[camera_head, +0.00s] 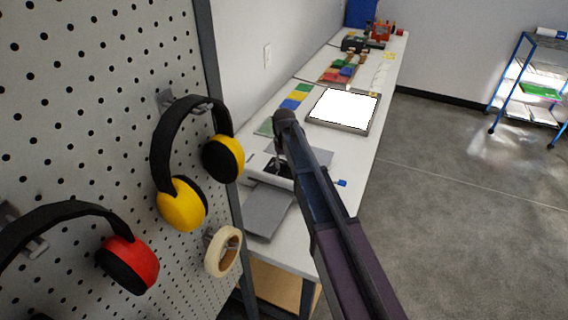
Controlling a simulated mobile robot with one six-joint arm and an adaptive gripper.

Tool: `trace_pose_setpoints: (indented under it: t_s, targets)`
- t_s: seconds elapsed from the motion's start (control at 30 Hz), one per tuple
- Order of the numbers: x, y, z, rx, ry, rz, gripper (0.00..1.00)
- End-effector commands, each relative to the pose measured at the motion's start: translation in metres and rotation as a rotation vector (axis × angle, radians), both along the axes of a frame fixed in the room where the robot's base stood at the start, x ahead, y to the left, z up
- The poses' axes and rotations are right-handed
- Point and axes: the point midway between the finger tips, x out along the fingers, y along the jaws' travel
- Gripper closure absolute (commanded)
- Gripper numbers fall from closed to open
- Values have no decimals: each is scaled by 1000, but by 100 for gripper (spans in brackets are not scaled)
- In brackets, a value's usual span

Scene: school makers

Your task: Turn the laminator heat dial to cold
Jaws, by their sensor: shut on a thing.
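The laminator (256,172) is a pale, low machine on the near part of the white table, with a grey flat tray (268,210) at its front. My arm reaches in from the lower right and bends down over the laminator. My gripper (277,168) is small and dark in this view, down at the laminator's top and shut on the heat dial. The dial itself is hidden by the gripper and arm, so its setting cannot be read.
A pegboard (100,60) with yellow earmuffs (180,205), red earmuffs (130,262) and a tape roll (223,251) stands close on the left. A bright light panel (343,108) lies behind the laminator. A blue cart (530,80) stands far right. The floor right of the table is clear.

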Motion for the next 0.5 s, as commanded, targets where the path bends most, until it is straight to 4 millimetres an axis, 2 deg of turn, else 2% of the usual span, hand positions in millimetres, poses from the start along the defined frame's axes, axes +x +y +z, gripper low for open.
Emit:
trace_pose_setpoints:
  t_s: [0.27, 0.5]
  targets:
    - [-1, 0, 0, -4, 3, 39, 100]
    - [-1, 1, 0, -3, 4, 154, 100]
